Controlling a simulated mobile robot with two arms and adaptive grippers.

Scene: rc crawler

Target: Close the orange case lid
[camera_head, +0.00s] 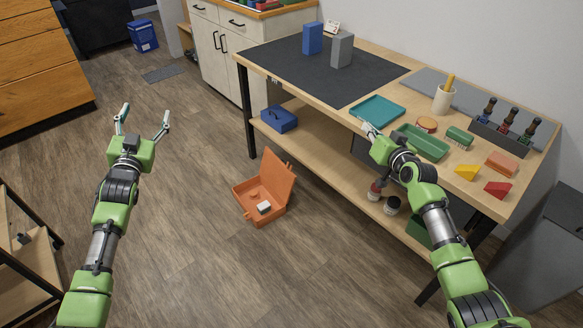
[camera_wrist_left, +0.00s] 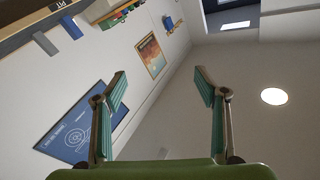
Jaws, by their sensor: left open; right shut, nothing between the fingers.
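The orange case (camera_head: 262,203) lies on the wood floor in front of the workbench. Its lid (camera_head: 274,178) stands open, tilted up on the side toward the bench. A small white block and orange parts lie inside the case. My left gripper (camera_head: 142,119) is open and empty above the floor, to the left of the case and apart from it. In the left wrist view my left gripper (camera_wrist_left: 162,95) is open with only wall and ceiling beyond. My right gripper (camera_head: 368,130) is shut and empty, beside the teal tray (camera_head: 378,108) at the bench's front edge.
The workbench (camera_head: 300,88) holds a green bin (camera_head: 422,142), a pencil cup (camera_head: 444,98) and coloured blocks. A blue case (camera_head: 279,118) sits on its lower shelf. A wooden shelf unit (camera_head: 30,265) stands at lower left. The floor (camera_head: 190,220) between my left arm and the orange case is clear.

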